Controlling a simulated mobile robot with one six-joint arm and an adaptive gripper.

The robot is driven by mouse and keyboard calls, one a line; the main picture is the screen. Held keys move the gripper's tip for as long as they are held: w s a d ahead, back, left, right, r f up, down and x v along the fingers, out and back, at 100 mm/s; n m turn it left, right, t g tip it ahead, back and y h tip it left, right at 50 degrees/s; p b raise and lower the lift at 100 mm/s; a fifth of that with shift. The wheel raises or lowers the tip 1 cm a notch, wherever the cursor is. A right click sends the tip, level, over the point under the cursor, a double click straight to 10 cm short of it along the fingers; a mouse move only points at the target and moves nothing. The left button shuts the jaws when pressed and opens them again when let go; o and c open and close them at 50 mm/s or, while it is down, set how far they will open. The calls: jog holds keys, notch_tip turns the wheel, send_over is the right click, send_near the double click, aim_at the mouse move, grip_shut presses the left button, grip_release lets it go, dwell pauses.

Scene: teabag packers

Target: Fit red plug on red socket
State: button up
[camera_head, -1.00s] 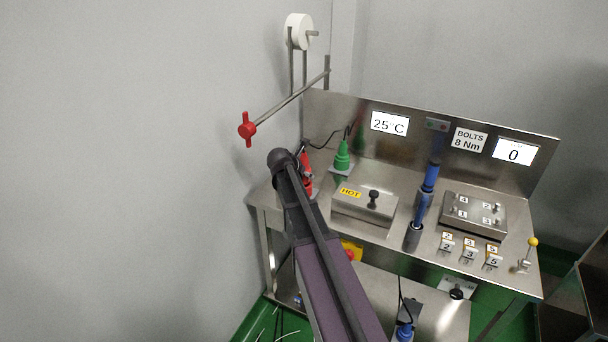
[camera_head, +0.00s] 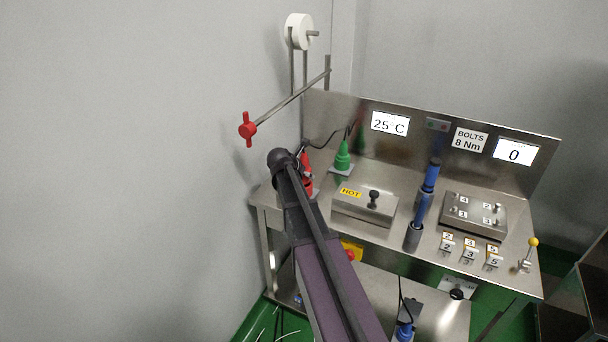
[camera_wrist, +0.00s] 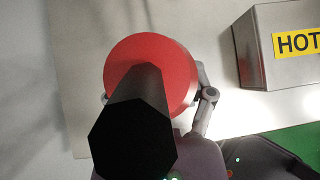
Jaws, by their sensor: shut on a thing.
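The red plug (camera_wrist: 165,62) fills the middle of the wrist view as a red disc with a dark cylindrical end pointing at the camera. My gripper (camera_wrist: 155,96) is shut on it, with a finger at either side. In the head view the red plug (camera_head: 306,162) shows beside the end of my arm, at the left end of the bench. More red (camera_head: 309,187) shows just below it, partly behind my arm, where the red socket seems to be. I cannot tell whether plug and socket touch. The socket is hidden in the wrist view.
A green plug (camera_head: 342,157) stands upright at the back of the bench (camera_head: 262,196). A steel box marked HOT (camera_head: 364,207) is just right of my gripper. A red-handled rod (camera_head: 247,129) juts out at the upper left.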

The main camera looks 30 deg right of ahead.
aim_at(303, 157)
jog(key=shift+f+b, duration=1.05)
dwell(0.5)
jog(key=o, duration=1.2)
jog(key=shift+c, duration=0.2)
jog(key=shift+r, duration=0.15)
jog(key=shift+r+p, duration=1.05)
jog(key=shift+p, duration=0.15)
notch_tip(303, 157, down, 3)
jog(key=shift+r+b, duration=0.2)
jog(key=shift+b, duration=1.05)
notch_tip(303, 157, up, 9)
jog(key=p, duration=0.8)
jog(key=shift+f+p, duration=0.1)
jog(key=shift+p, duration=0.25)
jog(key=shift+f, duration=0.1)
